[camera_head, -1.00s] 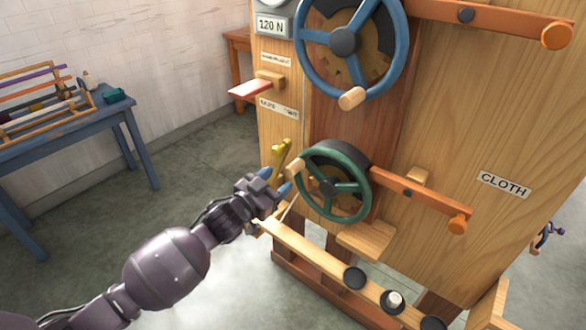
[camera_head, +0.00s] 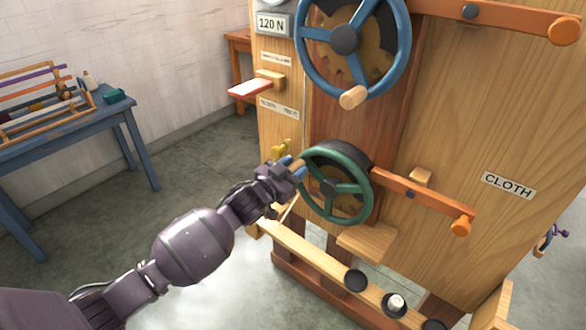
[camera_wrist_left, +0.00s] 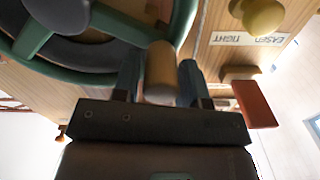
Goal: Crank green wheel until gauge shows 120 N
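The green wheel (camera_head: 337,187) is mounted low on the wooden machine, below a larger blue wheel. Its pale wooden crank knob (camera_wrist_left: 160,70) sticks out at its upper left. My left gripper (camera_head: 292,167) is at this knob. In the left wrist view its two blue fingers (camera_wrist_left: 160,82) stand on either side of the knob, with a narrow gap visible on the left side, so it looks open around it. A plate reading 120 N (camera_head: 271,24) is at the top left of the machine; the gauge above it is mostly cut off. My right gripper is not in view.
The blue wheel (camera_head: 402,50) is above. Orange levers (camera_head: 420,198) stick out to the right. A brass knob (camera_head: 281,150) and a red paddle (camera_head: 250,88) are left of the wheels. A wooden rail with black discs (camera_head: 355,280) runs below. A blue table (camera_head: 60,145) stands far left.

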